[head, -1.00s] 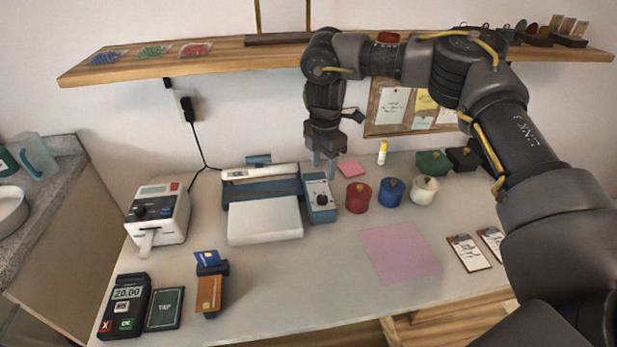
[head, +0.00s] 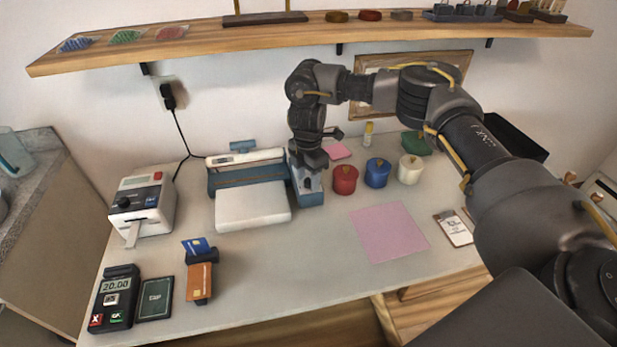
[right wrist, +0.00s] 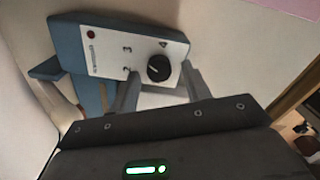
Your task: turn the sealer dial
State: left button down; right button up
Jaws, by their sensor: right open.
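The sealer is a blue and white machine (head: 247,175) at the back of the table, with a blue control box at its right end. Its black round dial (right wrist: 159,68) sits on the white face of the control box (right wrist: 110,50), beside printed numbers and a red light. In the head view my right gripper (head: 309,178) is low over the control box and hides the dial. In the right wrist view my right gripper (right wrist: 161,88) is open, its fingers to either side of the dial; I cannot tell whether they touch it. My left gripper is not in view.
Red (head: 345,179), blue (head: 377,173) and white (head: 411,169) lidded pots stand just right of the control box. A label printer (head: 142,204) is at the left. A wooden shelf (head: 210,47) runs above. A pink mat (head: 389,231) lies front right.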

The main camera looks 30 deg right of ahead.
jog(key=shift+f, duration=0.1)
jog(key=shift+c, duration=0.5)
jog(key=c, duration=0.9)
